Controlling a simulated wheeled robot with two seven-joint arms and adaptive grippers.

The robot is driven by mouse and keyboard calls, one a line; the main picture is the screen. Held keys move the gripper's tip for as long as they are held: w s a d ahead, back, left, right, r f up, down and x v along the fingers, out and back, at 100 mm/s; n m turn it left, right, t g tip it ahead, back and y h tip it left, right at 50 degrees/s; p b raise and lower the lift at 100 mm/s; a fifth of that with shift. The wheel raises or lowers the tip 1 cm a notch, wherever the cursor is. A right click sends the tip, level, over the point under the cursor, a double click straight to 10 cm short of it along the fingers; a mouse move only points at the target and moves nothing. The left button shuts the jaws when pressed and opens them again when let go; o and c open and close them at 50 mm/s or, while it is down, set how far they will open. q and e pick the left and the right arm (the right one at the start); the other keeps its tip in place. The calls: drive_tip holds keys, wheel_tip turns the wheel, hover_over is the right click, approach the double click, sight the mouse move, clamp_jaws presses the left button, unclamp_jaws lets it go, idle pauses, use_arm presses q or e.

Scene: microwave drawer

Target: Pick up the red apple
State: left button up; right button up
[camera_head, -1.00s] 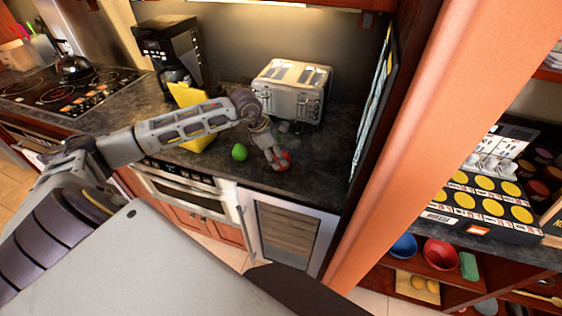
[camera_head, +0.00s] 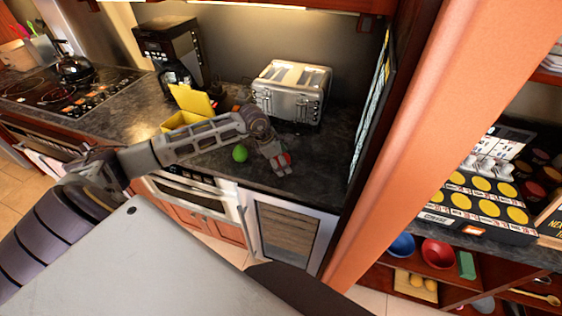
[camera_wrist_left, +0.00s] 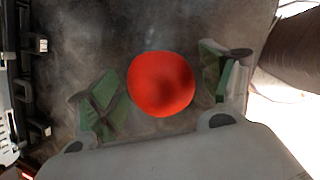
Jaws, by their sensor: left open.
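The red apple (camera_head: 288,157) lies on the dark counter in front of the toaster, mostly hidden behind my left gripper (camera_head: 282,166) in the head view. In the left wrist view the apple (camera_wrist_left: 161,84) shows whole, between the two green-padded fingers of my left gripper (camera_wrist_left: 166,90). The fingers are open, one on each side of the apple. A small gap shows on the left side and another on the right. My right gripper is not in view.
A green fruit (camera_head: 240,153) lies left of the gripper, near the counter's front edge. A silver toaster (camera_head: 291,92) stands behind it. A yellow box (camera_head: 187,118) and a coffee maker (camera_head: 172,55) are farther left. A wall panel (camera_head: 372,105) bounds the right.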

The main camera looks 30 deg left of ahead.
use_arm(q)
drive_tip(key=shift+f, duration=0.15)
idle(0.3)
drive_tip(key=c, duration=1.3)
drive_tip(key=shift+r+b, duration=1)
drive_tip(key=shift+r, duration=4.05)
drive_tip(key=shift+s+f, duration=0.1)
